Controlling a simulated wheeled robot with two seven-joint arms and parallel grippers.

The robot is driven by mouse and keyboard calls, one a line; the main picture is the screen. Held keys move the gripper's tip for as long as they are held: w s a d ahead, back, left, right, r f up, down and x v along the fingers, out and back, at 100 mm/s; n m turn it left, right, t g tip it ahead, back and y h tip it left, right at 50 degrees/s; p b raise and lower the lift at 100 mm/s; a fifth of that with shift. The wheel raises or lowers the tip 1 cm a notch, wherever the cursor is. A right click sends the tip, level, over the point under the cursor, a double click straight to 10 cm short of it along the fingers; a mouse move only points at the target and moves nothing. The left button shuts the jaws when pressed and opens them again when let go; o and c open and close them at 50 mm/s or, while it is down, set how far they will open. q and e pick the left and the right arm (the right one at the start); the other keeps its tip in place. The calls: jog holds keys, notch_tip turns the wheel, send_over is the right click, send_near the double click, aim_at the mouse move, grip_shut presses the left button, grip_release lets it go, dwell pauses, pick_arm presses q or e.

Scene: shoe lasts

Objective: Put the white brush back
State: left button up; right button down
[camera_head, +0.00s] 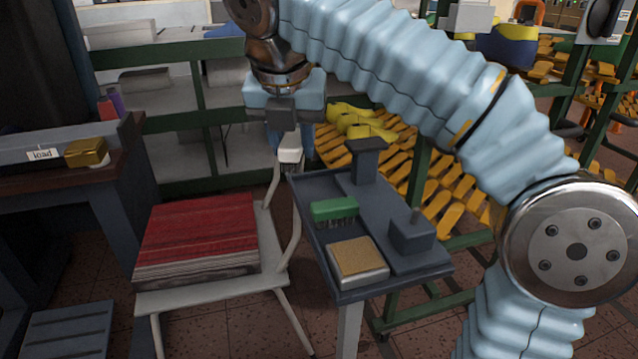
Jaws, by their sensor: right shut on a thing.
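My right gripper (283,112) comes in at the end of the blue-sleeved arm and points down at the upper middle of the view. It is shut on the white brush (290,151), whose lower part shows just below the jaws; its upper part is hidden. The brush is up in the air, left of the back edge of the small grey table (319,236). A green brush (334,209) lies on that table at its left side. My left gripper is not in view.
A tan-topped block (358,258) and a dark box (411,234) are on the small table, with a dark post (365,160) at its back. A chair holding a red stack (200,232) stands left. Racks of yellow shoe lasts (448,190) stand behind.

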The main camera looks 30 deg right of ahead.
jog(key=b, duration=0.2)
send_near(319, 189)
jog(key=shift+w+f, duration=0.25)
jog(key=shift+w, duration=0.25)
jog(key=x, duration=0.3)
jog(key=b+x, duration=0.1)
jog(key=x, duration=0.1)
jog(key=shift+s+d+f, duration=0.1)
jog(key=shift+s+d, duration=0.05)
jog(key=shift+s, duration=0.2)
jog(key=c, duration=1.1)
grip_release()
jog(key=shift+f, duration=0.1)
jog(key=shift+c, duration=0.2)
jog(key=shift+o, duration=0.6)
